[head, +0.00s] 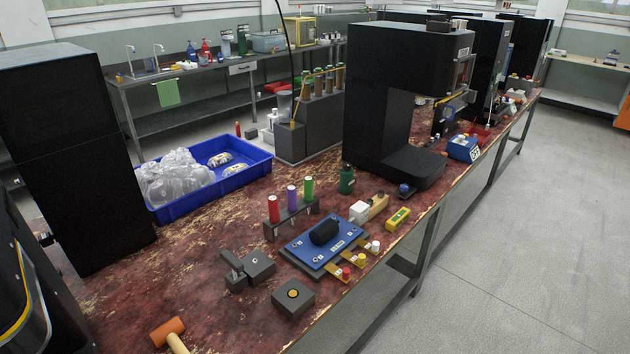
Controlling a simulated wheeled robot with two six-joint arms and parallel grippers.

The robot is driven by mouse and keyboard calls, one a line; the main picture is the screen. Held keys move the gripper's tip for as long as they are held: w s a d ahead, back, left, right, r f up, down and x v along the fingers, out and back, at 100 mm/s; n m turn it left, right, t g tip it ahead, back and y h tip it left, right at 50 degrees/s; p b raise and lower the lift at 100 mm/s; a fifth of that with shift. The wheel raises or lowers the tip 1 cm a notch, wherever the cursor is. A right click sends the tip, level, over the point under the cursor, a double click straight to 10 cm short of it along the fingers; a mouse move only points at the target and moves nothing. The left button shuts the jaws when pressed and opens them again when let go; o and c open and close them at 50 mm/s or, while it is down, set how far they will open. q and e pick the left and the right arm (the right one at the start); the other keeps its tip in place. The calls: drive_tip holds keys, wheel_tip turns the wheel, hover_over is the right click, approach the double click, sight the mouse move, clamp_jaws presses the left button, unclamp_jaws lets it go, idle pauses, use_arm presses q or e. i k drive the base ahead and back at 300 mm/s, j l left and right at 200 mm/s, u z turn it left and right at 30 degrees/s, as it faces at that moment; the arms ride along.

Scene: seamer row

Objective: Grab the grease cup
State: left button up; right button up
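I cannot tell for certain which thing is the grease cup. A low dark square block (293,297) with a round brass-coloured piece in its top sits at the front of the worn red bench. A small dark round piece with blue on it (404,190) stands by the foot of the black machine. A dark green bottle (346,180) stands upright behind the blue plate. Small red, yellow and white capped pieces (361,259) sit on brass strips at the plate's right edge. Neither gripper is in view.
A blue plate (306,250) carries a black part. A rack (292,216) holds red, purple and green handles. A blue crate (206,206) holds clear bags. A mallet (168,332) lies at the front. Tall black machines (375,95) line the bench. The bench is mostly bare at front left.

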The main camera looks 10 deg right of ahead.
sight(345, 180)
drive_tip(key=i+l+u, duration=0.15)
drive_tip(key=l, duration=0.2)
drive_tip(key=i+l+u, duration=0.15)
drive_tip(key=l, duration=0.25)
drive_tip(key=i+l+u, duration=0.15)
drive_tip(key=l, duration=0.25)
drive_tip(key=l+u, duration=0.15)
drive_tip(key=l, duration=0.25)
drive_tip(key=i+l+u, duration=0.15)
drive_tip(key=l, duration=0.25)
